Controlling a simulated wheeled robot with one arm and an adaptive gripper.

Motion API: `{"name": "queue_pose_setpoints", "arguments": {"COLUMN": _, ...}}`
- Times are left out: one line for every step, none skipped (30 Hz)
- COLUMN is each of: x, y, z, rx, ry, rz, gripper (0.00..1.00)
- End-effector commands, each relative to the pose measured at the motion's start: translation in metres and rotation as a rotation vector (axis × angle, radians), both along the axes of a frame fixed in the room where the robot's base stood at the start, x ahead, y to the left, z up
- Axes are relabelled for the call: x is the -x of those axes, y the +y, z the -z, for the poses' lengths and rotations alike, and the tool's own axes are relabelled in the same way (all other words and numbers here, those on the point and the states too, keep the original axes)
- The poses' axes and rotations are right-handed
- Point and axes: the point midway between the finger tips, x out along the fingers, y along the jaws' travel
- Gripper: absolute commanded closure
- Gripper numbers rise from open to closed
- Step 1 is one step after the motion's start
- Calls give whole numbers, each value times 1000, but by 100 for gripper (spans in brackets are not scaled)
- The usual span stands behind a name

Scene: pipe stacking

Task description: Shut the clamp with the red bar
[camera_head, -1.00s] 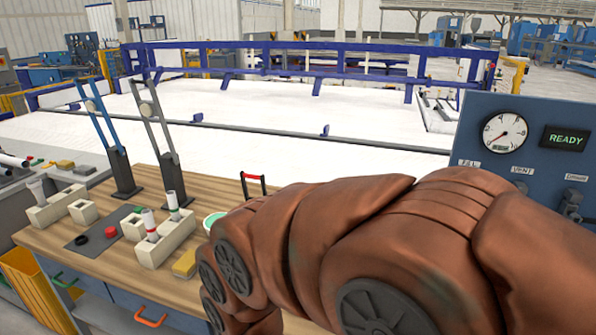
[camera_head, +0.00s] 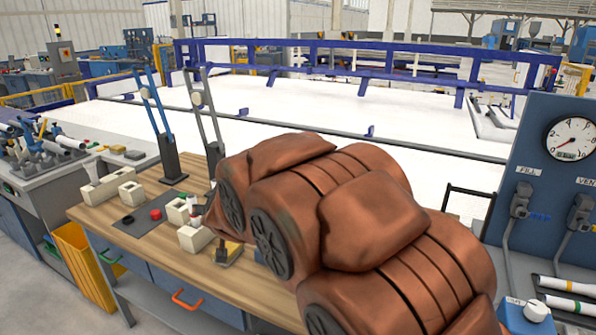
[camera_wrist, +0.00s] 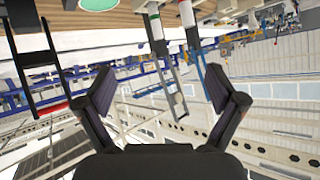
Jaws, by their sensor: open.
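The clamp with the red bar shows in the wrist view as a black frame with a red crossbar (camera_wrist: 54,107) at the left, upside down in the picture. In the head view my arm hides where it stands. My gripper (camera_wrist: 160,95) is open and empty, with its two dark fingers spread apart. The red bar lies to the left of the left finger, apart from it. In the head view my gripper is hidden behind my arm.
Blue (camera_head: 152,105) and grey (camera_head: 203,105) levers stand at the bench's back. Cream blocks (camera_head: 103,187) and a red button (camera_head: 155,214) sit at the left. A black frame (camera_head: 470,189) rises right of my arm, near the blue gauge panel (camera_head: 540,150).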

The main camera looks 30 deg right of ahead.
Motion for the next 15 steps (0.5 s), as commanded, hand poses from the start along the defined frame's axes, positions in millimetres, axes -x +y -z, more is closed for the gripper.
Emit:
{"name": "queue_pose_setpoints", "arguments": {"x": -13, "y": -15, "z": 0, "rx": 26, "ry": -43, "rz": 56, "gripper": 6}}
{"name": "queue_pose_setpoints", "arguments": {"x": -20, "y": -26, "z": -2, "rx": 46, "ry": -72, "rz": 94, "gripper": 6}}
{"name": "queue_pose_setpoints", "arguments": {"x": -28, "y": -40, "z": -4, "rx": 72, "ry": -105, "rz": 143, "gripper": 6}}
{"name": "queue_pose_setpoints", "arguments": {"x": -33, "y": -51, "z": -7, "rx": 93, "ry": -131, "rz": 181, "gripper": 6}}
{"name": "queue_pose_setpoints", "arguments": {"x": -37, "y": -62, "z": -10, "rx": 115, "ry": -157, "rz": 221, "gripper": 6}}
{"name": "queue_pose_setpoints", "arguments": {"x": -41, "y": -76, "z": -12, "rx": 146, "ry": -185, "rz": 273, "gripper": 6}}
{"name": "queue_pose_setpoints", "arguments": {"x": -43, "y": -87, "z": -13, "rx": 170, "ry": -204, "rz": 314, "gripper": 6}}
{"name": "queue_pose_setpoints", "arguments": {"x": -44, "y": -98, "z": -15, "rx": 196, "ry": -223, "rz": 355, "gripper": 6}}
{"name": "queue_pose_setpoints", "arguments": {"x": -43, "y": -111, "z": -17, "rx": 228, "ry": -245, "rz": 408, "gripper": 6}}
{"name": "queue_pose_setpoints", "arguments": {"x": -42, "y": -122, "z": -18, "rx": 257, "ry": -260, "rz": 449, "gripper": 6}}
{"name": "queue_pose_setpoints", "arguments": {"x": -41, "y": -131, "z": -18, "rx": 282, "ry": -270, "rz": 485, "gripper": 6}}
{"name": "queue_pose_setpoints", "arguments": {"x": -37, "y": -142, "z": -18, "rx": 316, "ry": -283, "rz": 534, "gripper": 6}}
{"name": "queue_pose_setpoints", "arguments": {"x": -35, "y": -150, "z": -19, "rx": 341, "ry": -291, "rz": 567, "gripper": 6}}
{"name": "queue_pose_setpoints", "arguments": {"x": -32, "y": -157, "z": -20, "rx": 364, "ry": -300, "rz": 600, "gripper": 6}}
{"name": "queue_pose_setpoints", "arguments": {"x": -28, "y": -164, "z": -21, "rx": 390, "ry": -307, "rz": 638, "gripper": 6}}
